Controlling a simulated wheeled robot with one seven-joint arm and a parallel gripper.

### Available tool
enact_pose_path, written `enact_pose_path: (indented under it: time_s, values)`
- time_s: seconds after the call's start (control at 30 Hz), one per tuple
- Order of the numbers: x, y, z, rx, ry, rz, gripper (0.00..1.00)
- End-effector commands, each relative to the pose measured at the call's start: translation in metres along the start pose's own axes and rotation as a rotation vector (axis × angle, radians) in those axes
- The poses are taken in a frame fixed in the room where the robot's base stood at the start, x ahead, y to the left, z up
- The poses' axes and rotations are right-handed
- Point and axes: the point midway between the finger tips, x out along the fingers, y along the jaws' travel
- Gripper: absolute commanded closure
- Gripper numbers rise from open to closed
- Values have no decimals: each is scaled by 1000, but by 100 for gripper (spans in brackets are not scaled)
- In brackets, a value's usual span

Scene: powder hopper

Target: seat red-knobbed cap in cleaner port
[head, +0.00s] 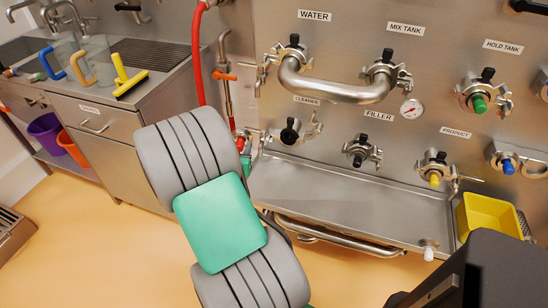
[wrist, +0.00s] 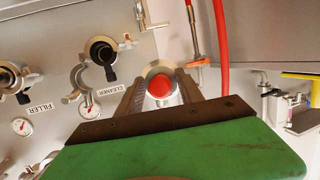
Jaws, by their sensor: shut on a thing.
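The red-knobbed cap (wrist: 160,87) is a steel disc with a round red knob, held between the two dark fingers of my gripper (wrist: 160,98), which is shut on it. The cleaner port (wrist: 103,49) is a pale ring with a dark centre in the wrist view, left of the cap and apart from it. A clamp (wrist: 80,82) hangs beside that port, looking open. In the head view the cleaner port (head: 290,132) sits below its label, right of my arm. There my arm hides most of the gripper and cap.
A red hose (head: 198,60) and a steel pipe hang close to my gripper. A bent steel pipe (head: 335,90) juts out above the cleaner port. A steel tray (head: 340,190) lies below the ports. A yellow bin (head: 488,217) stands at its right end.

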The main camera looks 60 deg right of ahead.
Motion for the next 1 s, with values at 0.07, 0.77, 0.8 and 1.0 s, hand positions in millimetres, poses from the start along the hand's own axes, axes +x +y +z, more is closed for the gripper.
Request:
enact_pose_path:
  time_s: [0.07, 0.77, 0.8, 1.0]
  values:
    - [20, 46, 12, 25, -2, 89, 100]
    - [71, 125, 15, 59, -3, 218, 100]
    - [75, 126, 15, 58, -4, 218, 100]
    - [95, 130, 13, 59, -4, 217, 100]
